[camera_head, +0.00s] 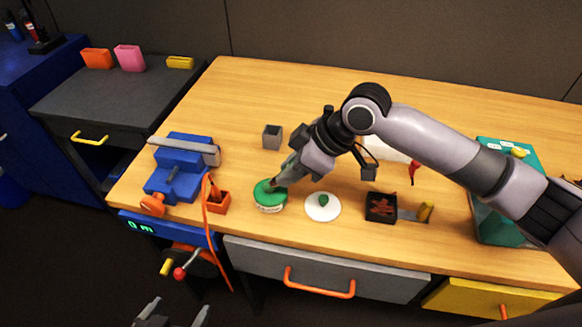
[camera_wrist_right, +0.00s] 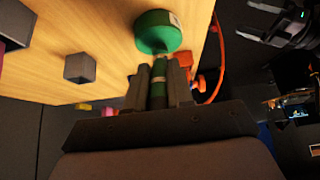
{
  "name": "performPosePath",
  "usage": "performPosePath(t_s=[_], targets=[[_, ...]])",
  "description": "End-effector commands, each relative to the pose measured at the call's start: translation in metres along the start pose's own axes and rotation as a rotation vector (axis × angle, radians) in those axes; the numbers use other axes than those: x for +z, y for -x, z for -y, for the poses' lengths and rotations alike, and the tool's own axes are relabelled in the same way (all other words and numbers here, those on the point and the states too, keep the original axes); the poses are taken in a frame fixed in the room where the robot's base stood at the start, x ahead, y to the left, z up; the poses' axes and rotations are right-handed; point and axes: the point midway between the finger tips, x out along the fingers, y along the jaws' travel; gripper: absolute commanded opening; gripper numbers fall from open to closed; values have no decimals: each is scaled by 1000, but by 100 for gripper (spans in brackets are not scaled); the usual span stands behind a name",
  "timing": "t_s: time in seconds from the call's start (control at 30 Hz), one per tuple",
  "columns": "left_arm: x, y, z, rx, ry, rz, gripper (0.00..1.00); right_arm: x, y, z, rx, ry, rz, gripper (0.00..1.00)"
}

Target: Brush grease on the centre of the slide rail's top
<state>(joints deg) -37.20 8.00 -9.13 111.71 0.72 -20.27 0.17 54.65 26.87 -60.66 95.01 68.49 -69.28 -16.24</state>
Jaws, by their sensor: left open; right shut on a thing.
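A long grey bar (camera_head: 185,149), which looks like the slide rail, lies across the top of the blue vise (camera_head: 168,182) at the left of the bench. A round green tub (camera_head: 268,192) stands right of the vise; it also shows in the right wrist view (camera_wrist_right: 158,32). My right gripper (camera_head: 279,182) is shut on a slim green-handled tool (camera_wrist_right: 159,72), probably the brush, over the tub. Its tip is hidden, so I cannot tell whether it touches the tub's contents. My left gripper (camera_head: 176,312) is open and empty, low in front of the bench.
A white dish (camera_head: 323,213) with a green piece stands right of the tub. A black tray (camera_head: 380,207), grey box (camera_head: 272,136) and orange box (camera_head: 217,202) stand nearby. An orange cord (camera_head: 207,220) hangs over the front edge. The bench's back left is clear.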

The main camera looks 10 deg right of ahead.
Motion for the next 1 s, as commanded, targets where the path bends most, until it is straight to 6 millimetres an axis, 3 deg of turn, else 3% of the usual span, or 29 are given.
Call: performPosePath(t_s=[0.8, 1.0], targets=[[-47, 35, 0, 0, 0, 0, 100, -29, 42, 0, -2, -1, 1, 0], [-43, 32, 0, 0, 0, -1, 100, -36, 52, 0, 1, 0, 0, 0]])
